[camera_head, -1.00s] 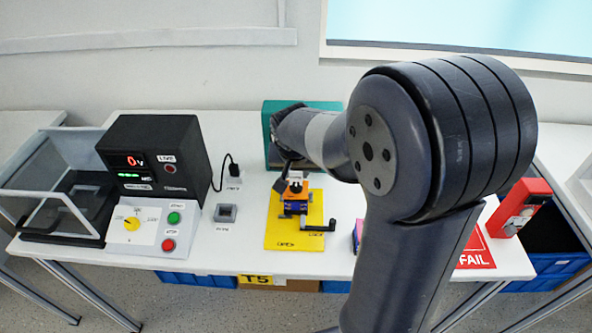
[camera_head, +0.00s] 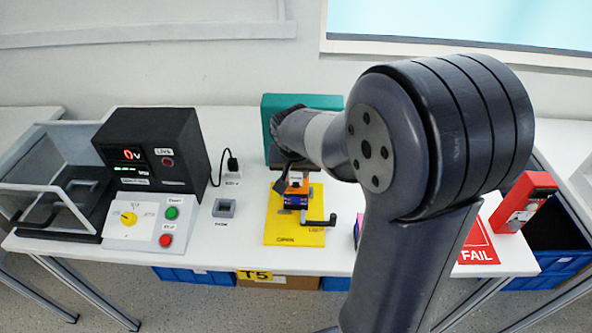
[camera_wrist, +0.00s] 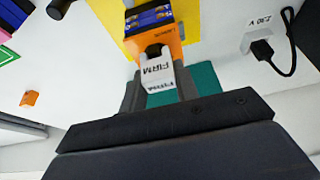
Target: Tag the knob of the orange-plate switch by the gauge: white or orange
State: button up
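The switch (camera_wrist: 158,38) has an orange plate and a blue terminal block. It sits on a yellow base (camera_head: 283,233) with a black crank, and shows in the head view (camera_head: 292,198). My gripper (camera_wrist: 158,92) appears shut on the tag's sides, close to the orange plate. In the head view my arm partly hides this spot. The black gauge box (camera_head: 153,150) reads 0 V. A small orange piece (camera_wrist: 30,98) lies apart in the wrist view.
A control panel (camera_head: 145,222) with a yellow dial and green and red buttons stands before the gauge box. A clear-lidded case (camera_head: 50,205) is at left. A teal box (camera_head: 320,103) stands behind. A red FAIL mat (camera_head: 478,243) and red box (camera_head: 523,202) are right.

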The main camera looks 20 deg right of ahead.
jog(key=o, duration=0.5)
jog(key=shift+o, duration=0.2)
jog(key=shift+r, duration=0.1)
jog(key=v, duration=1)
jog(key=shift+s+r+p, duration=0.2)
jog(key=shift+r+p, duration=0.05)
jog(key=shift+p, duration=0.05)
jog(key=shift+r, duration=0.1)
notch_tip(320, 180, up, 9)
jog(key=p, duration=0.7)
